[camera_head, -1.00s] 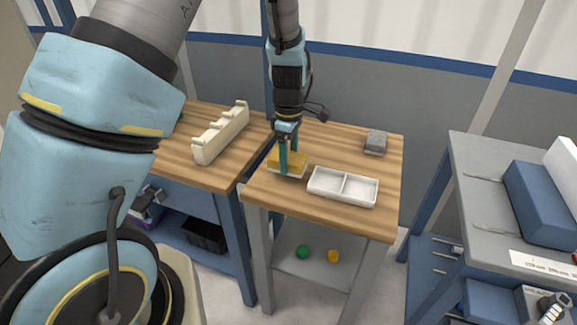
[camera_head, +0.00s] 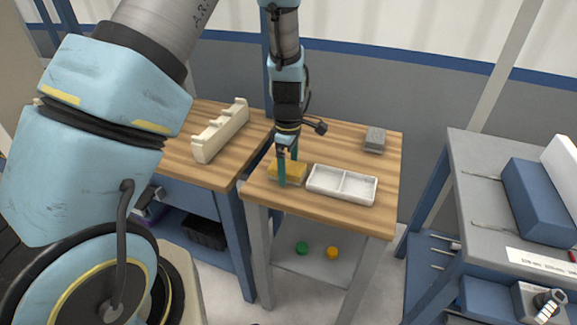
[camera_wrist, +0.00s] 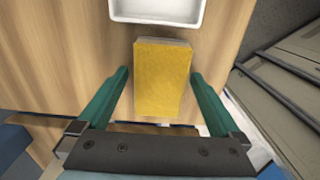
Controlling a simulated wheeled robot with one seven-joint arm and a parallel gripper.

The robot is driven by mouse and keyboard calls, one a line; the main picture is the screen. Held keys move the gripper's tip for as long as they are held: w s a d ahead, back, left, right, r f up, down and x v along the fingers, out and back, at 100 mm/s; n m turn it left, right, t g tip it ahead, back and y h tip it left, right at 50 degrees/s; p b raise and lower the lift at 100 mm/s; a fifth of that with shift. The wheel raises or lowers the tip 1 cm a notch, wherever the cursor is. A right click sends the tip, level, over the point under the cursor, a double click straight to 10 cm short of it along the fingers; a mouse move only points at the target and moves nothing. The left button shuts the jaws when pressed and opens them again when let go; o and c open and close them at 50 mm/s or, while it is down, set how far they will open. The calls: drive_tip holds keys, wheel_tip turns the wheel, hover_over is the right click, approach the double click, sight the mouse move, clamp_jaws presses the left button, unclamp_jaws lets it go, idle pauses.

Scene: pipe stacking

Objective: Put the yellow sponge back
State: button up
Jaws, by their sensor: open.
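The yellow sponge (camera_head: 290,173) lies flat at the left front of the wooden-topped table, left of the white two-part tray. A pale edge shows beneath it, but I cannot tell what that is. My gripper (camera_head: 288,169) points down over the sponge, with one teal finger on each side. In the wrist view the sponge (camera_wrist: 162,80) sits between the fingers of my gripper (camera_wrist: 160,74), with a gap on both sides. The gripper is open and holds nothing.
The white tray (camera_head: 311,190) stands close to the right of the sponge and looks empty. A grey block (camera_head: 375,140) sits at the back right of the table. A cream notched rack (camera_head: 221,132) stands on the neighbouring table. A green ball (camera_head: 302,248) and an orange ball (camera_head: 332,253) lie on the lower shelf.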

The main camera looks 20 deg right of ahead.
sight(288, 166)
wheel_tip(288, 166, up, 12)
drive_tip(key=b, duration=0.2)
drive_tip(key=s+a+r+m, duration=0.1)
drive_tip(key=a+m, duration=0.4)
drive_tip(key=a, duration=1)
drive_tip(key=s+a+r+m+t, duration=0.1)
drive_tip(key=a+m, duration=0.4)
drive_tip(key=a, duration=1)
drive_tip(key=shift+s+a+r+m+t, duration=0.25)
drive_tip(key=shift+s+r+m+t, duration=0.1)
drive_tip(key=shift+s, duration=0.55)
drive_tip(key=shift+c, duration=0.2)
